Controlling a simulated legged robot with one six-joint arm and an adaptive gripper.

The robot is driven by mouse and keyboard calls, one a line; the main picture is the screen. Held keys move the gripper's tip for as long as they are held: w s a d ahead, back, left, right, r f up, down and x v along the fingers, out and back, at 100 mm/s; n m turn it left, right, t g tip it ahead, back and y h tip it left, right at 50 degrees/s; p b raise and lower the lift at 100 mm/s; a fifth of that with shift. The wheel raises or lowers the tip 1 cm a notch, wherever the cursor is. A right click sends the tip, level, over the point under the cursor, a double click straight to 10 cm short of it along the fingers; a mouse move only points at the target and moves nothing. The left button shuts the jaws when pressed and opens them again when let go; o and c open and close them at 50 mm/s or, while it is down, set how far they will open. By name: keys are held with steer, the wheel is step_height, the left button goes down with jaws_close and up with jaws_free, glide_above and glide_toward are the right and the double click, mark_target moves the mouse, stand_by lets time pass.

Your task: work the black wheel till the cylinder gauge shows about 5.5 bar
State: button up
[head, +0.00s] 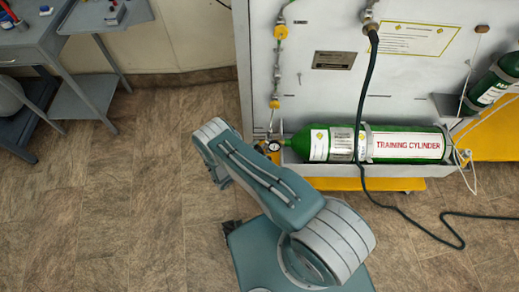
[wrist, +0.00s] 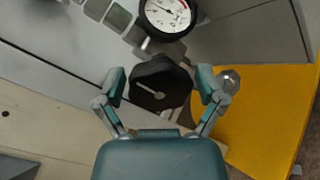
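The black wheel (wrist: 158,84) shows in the wrist view, faceted at its rim, with a pale slot-like mark on its face. My gripper (wrist: 160,78) is open, with one finger on each side of the wheel and small gaps visible between fingers and rim. The round white cylinder gauge (wrist: 168,14) with a black rim is just above the wheel, partly cut off at the top edge. Its scale is too small to read. In the head view the gauge (head: 273,146) sits at the left end of the green training cylinder (head: 410,146). My gripper cannot be made out there.
A grey panel (head: 335,60) stands behind the cylinder, with yellow fittings (head: 281,32) on its left. A dark hose (head: 368,90) hangs in front and runs over the floor. A yellow base (wrist: 265,110) lies right of the wheel. A grey table (head: 35,40) stands far left; floor between is clear.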

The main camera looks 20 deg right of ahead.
steer(key=shift+s+a, duration=0.1)
steer(key=shift+a, duration=0.05)
steer(key=v, duration=1.1)
steer(key=shift+a, duration=0.4)
steer(key=shift+s, duration=0.1)
stand_by(0.9)
steer(key=w+d+n, duration=0.1)
steer(key=d+n, duration=0.1)
steer(key=d, duration=0.1)
steer(key=w+d+n, duration=0.2)
steer(key=d, duration=0.2)
steer(key=w+d+n, duration=0.2)
steer(key=d, duration=0.1)
steer(key=shift+d, duration=0.35)
steer(key=c, duration=1.1)
